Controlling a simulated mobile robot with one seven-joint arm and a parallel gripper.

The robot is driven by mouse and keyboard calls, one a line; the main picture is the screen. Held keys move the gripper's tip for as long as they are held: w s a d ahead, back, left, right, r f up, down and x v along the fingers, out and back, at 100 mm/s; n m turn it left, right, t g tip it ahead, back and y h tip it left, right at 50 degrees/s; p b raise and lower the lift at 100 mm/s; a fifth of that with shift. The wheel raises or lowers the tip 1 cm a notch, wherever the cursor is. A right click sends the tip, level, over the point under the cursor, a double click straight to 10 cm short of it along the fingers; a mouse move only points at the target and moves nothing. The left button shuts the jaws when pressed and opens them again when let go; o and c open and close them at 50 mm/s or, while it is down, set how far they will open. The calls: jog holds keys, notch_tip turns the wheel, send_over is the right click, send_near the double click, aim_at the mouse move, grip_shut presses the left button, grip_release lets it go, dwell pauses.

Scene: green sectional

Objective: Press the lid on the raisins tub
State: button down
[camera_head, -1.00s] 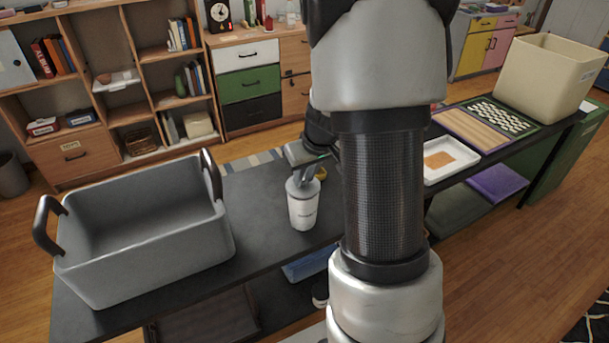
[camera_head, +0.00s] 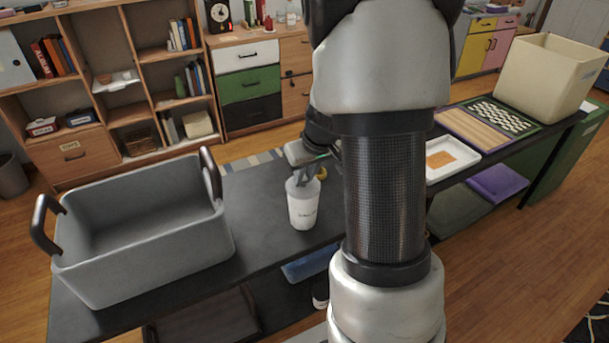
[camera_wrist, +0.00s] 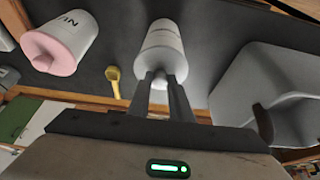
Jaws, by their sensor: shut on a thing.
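A white tub (camera_head: 303,212) with small dark lettering, too small to read, stands upright on the black table. A pale grey lid (camera_head: 302,187) is on its mouth; I cannot tell whether it is fully seated. My gripper (camera_head: 302,177) is above it, pointing down. In the wrist view the tub (camera_wrist: 163,42) is straight ahead, and my gripper's two fingers (camera_wrist: 160,88) are shut on the lid's small knob (camera_wrist: 160,80). The lid's far side is hidden.
A grey bin (camera_head: 140,245) with dark handles stands left of the tub. In the wrist view, another white tub (camera_wrist: 75,30) with a pink lid and a yellow scoop (camera_wrist: 114,82) are nearby. A white tray (camera_head: 450,160) lies right of my arm.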

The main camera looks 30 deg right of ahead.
jog(key=shift+f+b, duration=0.2)
jog(key=shift+b, duration=0.2)
dwell(0.5)
jog(key=c, duration=1)
grip_release()
jog(key=shift+c, duration=0.2)
jog(key=shift+r, duration=0.1)
jog(key=shift+r+p, duration=2.4)
jog(key=shift+r, duration=1.05)
